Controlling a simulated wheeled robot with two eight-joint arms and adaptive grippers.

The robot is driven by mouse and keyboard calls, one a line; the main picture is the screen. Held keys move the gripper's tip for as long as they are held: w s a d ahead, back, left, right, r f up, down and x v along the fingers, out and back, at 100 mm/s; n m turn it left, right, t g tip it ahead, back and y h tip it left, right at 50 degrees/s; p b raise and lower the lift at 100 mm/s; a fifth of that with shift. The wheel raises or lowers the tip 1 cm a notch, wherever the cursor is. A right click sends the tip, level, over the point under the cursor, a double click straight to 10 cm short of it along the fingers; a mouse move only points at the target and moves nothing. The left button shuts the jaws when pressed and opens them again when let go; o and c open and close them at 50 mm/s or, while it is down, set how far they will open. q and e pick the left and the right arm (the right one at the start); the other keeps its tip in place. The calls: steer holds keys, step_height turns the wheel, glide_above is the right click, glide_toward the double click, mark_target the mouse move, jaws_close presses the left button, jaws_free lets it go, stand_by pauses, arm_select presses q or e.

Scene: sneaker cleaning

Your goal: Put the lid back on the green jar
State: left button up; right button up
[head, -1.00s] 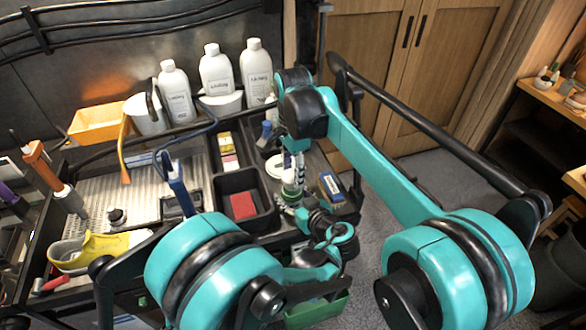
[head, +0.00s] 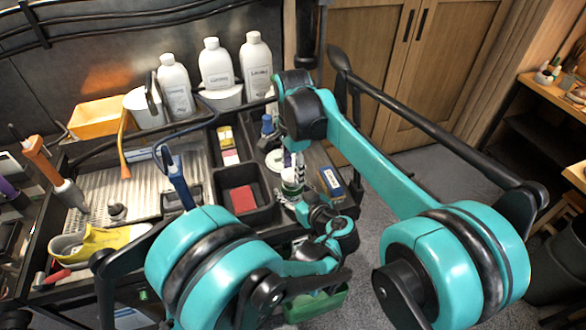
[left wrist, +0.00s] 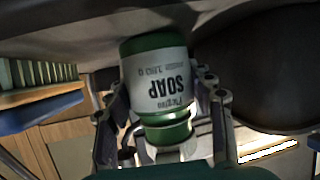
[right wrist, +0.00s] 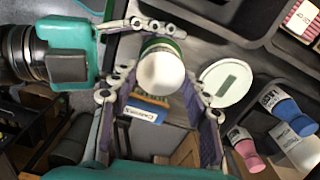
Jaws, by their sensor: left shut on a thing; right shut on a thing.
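The green jar (left wrist: 158,85) has a white label reading SOAP and green bands. In the left wrist view it appears upside down, between the fingers of my left gripper (left wrist: 160,95), which is shut on it. My right gripper (right wrist: 160,85) is above the jar, its fingers on either side of the round white lid (right wrist: 161,73), and is shut on it. A green rim shows right behind the lid in the right wrist view. In the head view the jar (head: 291,184) is small and partly covered. I cannot tell whether the lid is fully seated.
A white disc (right wrist: 226,83) lies beside the jar, with blue (right wrist: 292,117) and pink (right wrist: 243,145) bottles nearby. A black bin with a red block (head: 242,199) is to the left. A blue-and-wood brush (head: 332,181) is close on the right. White bottles (head: 216,66) stand behind.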

steer(key=shift+f, duration=0.55)
stand_by(0.4)
steer(key=m, duration=0.7)
steer(key=shift+s+m, duration=0.1)
steer(key=shift+m, duration=0.2)
steer(key=m, duration=0.8)
steer(key=shift+s+m, duration=0.1)
steer(key=shift+m, duration=0.3)
steer(key=o, duration=0.7)
